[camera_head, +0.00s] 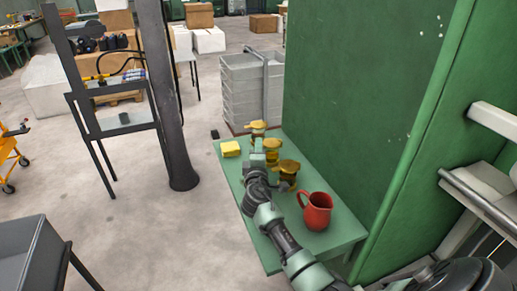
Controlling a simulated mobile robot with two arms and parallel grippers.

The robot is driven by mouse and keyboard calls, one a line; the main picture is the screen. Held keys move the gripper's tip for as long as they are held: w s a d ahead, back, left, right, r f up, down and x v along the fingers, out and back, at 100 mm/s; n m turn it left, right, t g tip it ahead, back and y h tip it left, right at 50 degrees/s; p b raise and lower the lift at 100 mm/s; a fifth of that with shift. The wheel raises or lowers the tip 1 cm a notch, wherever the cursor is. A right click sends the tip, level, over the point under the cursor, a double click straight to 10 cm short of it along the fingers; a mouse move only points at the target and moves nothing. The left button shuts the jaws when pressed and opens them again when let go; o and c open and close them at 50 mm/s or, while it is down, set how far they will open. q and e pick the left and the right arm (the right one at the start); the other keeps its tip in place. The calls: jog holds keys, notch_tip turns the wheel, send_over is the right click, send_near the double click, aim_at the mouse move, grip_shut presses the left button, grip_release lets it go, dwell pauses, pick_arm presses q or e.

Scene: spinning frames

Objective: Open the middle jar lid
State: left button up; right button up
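Three amber jars with yellowish lids stand in a row on a green table (325,248). The far jar (257,127) is at the back, the middle jar (274,148) is between, and the near jar (289,169) is closest to me. My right gripper (261,155) is just left of the middle jar, overlapping its left side in the view. I cannot tell whether it touches the jar. Its fingers are too small to tell whether they are open. The lids appear to be on the jars. My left gripper is not in view.
A red pitcher (317,212) stands near the table's front right. A yellow block (230,149) lies at its back left. A large green wall (350,100) rises along the right side. Grey stacked crates (243,90) stand behind the table. A dark post (168,110) stands to the left.

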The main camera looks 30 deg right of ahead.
grip_shut()
dwell(1.4)
